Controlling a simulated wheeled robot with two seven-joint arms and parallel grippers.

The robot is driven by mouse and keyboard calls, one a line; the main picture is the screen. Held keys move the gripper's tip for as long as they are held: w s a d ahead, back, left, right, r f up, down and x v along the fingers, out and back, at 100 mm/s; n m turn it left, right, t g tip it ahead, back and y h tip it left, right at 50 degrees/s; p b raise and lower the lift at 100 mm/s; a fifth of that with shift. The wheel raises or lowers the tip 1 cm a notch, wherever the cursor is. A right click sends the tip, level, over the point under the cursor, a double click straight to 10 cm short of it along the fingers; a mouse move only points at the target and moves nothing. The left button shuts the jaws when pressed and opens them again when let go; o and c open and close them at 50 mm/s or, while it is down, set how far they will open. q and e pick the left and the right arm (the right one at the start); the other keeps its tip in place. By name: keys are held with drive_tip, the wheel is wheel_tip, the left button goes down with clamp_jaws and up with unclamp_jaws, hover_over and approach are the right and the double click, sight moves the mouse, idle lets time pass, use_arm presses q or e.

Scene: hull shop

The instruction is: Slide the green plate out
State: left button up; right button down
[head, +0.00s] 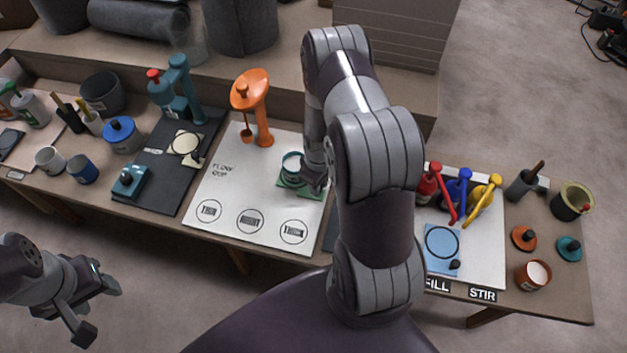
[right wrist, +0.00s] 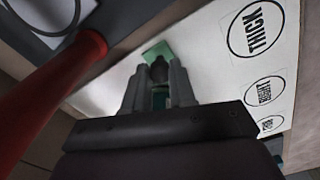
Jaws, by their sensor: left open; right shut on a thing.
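The green plate (head: 287,185) lies on the white FLOW CUP sheet, under a teal-rimmed cup (head: 291,164). My right gripper (head: 316,184) is at the plate's right side, partly hidden by my arm. In the right wrist view its fingers (right wrist: 160,76) are shut on a dark rounded knob (right wrist: 159,69), which seems to belong to the plate. A green part of the plate (right wrist: 156,48) shows just beyond the knob. My left gripper (head: 100,309) is open and empty, off the table's front at lower left.
The white sheet (head: 235,205) has several circles, including THIN and THICK, along its front. An orange stand (head: 250,95) is behind the cup. Red, blue and yellow handled tools (head: 458,190) stand to the right. In the right wrist view a red bar (right wrist: 55,90) runs close at left.

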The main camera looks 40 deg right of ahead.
drive_tip(key=c, duration=0.9)
unclamp_jaws()
drive_tip(key=shift+s+d, duration=0.1)
drive_tip(key=shift+c, duration=0.2)
drive_tip(key=shift+s+d, duration=0.1)
drive_tip(key=shift+r, duration=0.25)
wheel_tip(320, 180, up, 12)
drive_tip(key=p, duration=0.1)
drive_tip(key=shift+r, duration=0.1)
